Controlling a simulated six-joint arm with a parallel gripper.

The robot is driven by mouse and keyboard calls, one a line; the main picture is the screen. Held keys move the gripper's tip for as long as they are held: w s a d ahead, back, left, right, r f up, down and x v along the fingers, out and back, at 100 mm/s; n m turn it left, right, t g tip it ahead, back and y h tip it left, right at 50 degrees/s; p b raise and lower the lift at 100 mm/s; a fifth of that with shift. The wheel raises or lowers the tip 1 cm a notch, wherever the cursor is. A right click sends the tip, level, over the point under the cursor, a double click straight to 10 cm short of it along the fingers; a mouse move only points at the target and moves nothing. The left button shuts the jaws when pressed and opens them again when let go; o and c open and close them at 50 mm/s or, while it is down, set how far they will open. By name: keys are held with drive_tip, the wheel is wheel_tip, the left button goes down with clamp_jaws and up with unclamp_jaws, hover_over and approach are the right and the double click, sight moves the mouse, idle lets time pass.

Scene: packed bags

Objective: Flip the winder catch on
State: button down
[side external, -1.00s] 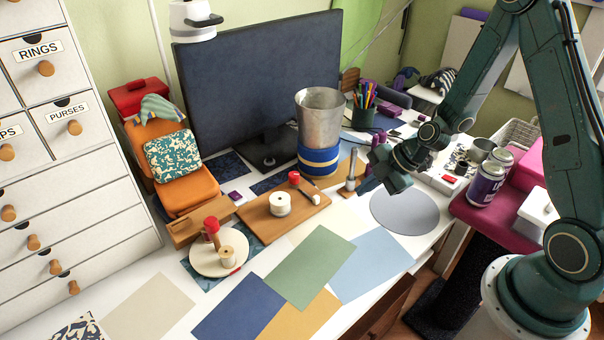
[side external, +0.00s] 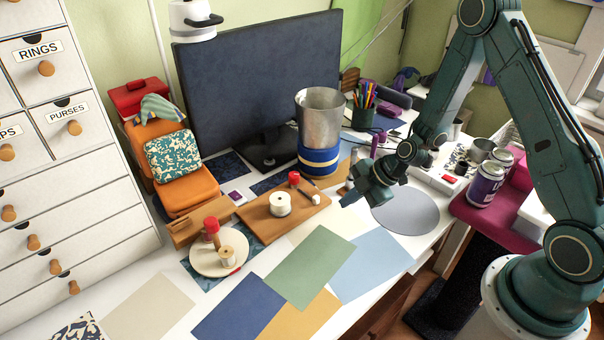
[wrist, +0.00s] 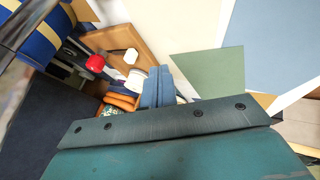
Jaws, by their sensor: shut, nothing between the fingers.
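A wooden board (side external: 300,212) on the desk carries a white spool (side external: 280,204), a red knob (side external: 294,178) and a small pale-tipped piece (side external: 314,198) that looks like a lever. I cannot tell for sure which part is the winder catch. My gripper (side external: 346,199) is shut and empty, right of the board and above the desk. In the wrist view, the closed blue-grey fingers (wrist: 160,86) point toward the board (wrist: 112,42). The red knob (wrist: 95,63), white piece (wrist: 131,55) and spool (wrist: 137,80) show beyond them; the fingers partly hide the spool.
A metal cup on a blue-and-yellow base (side external: 318,162) stands behind the board. A round plate (side external: 219,254) with a spool and red-topped post lies front left. A grey disc (side external: 404,211) is under the arm. Coloured sheets (side external: 309,267) lie flat in front.

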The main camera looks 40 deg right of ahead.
sight(316, 195)
drive_tip(key=x, duration=0.4)
drive_tip(key=shift+w+a+f, duration=0.1)
drive_tip(key=shift+w, duration=1.9)
drive_tip(key=shift+w, duration=0.1)
drive_tip(key=shift+w, duration=1.45)
drive_tip(key=shift+s, duration=0.1)
